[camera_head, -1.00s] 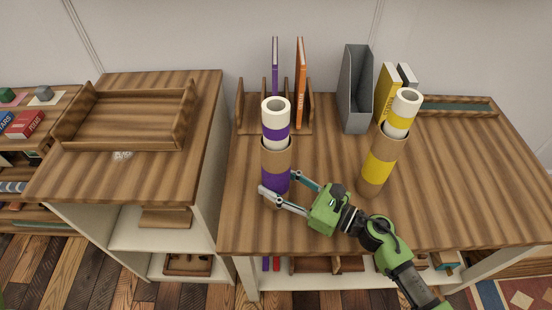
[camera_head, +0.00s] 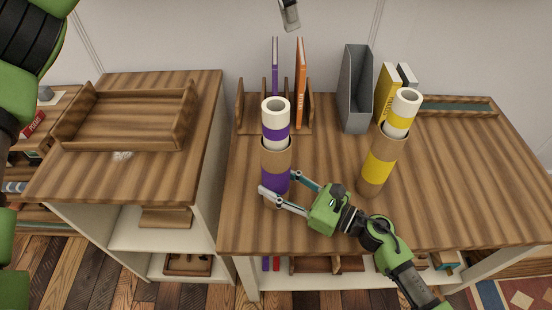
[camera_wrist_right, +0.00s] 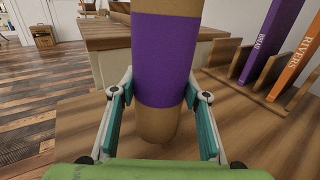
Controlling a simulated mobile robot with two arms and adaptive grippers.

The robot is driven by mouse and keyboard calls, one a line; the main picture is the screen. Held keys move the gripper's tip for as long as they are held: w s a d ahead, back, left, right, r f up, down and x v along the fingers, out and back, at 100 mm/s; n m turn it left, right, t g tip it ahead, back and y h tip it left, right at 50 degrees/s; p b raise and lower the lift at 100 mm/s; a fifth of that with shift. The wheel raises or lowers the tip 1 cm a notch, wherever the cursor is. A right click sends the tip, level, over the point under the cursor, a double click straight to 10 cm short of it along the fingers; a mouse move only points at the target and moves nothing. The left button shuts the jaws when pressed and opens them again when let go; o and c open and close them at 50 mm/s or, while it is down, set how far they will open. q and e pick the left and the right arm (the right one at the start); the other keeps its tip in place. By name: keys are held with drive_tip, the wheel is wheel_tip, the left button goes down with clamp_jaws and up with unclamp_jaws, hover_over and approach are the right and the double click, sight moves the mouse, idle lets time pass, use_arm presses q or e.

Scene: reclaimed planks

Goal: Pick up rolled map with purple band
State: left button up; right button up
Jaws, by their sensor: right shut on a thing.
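The rolled map with a purple band (camera_head: 275,132) is white and stands upright in a brown tube holder (camera_head: 276,160) with its own purple band. My right gripper (camera_head: 278,184) is shut on the lower part of this holder, not on the map. In the right wrist view, its fingers (camera_wrist_right: 160,96) flank the holder's purple band (camera_wrist_right: 164,47); the map is out of that view. A grey piece at the top of the head view, seemingly a fingertip of my left gripper (camera_head: 290,15), is above the desk; its jaws cannot be judged.
A rolled map with a yellow band (camera_head: 399,117) leans in a yellow-banded holder (camera_head: 381,158) to the right. Behind stand a book rack (camera_head: 244,118) with purple and orange books and a grey file holder (camera_head: 357,90). An empty wooden tray (camera_head: 125,120) is on the left cabinet.

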sight(275, 105)
use_arm(q)
drive_tip(key=s+f+m+g, duration=0.1)
drive_tip(key=s+f, duration=0.1)
drive_tip(key=s+f+m+g+y, duration=0.1)
drive_tip(key=s+f, duration=0.2)
drive_tip(key=s+f+g+y, duration=0.1)
drive_tip(key=s+f, duration=0.2)
drive_tip(key=shift+s+a+f+m+g, duration=0.1)
drive_tip(key=shift+a+f+m+g, duration=0.2)
drive_tip(key=shift+m+g, duration=0.1)
wheel_tip(275, 105, down, 6)
drive_tip(key=shift+s+a+f, duration=0.1)
drive_tip(key=shift+f, duration=2.8)
drive_tip(key=c, duration=1.4)
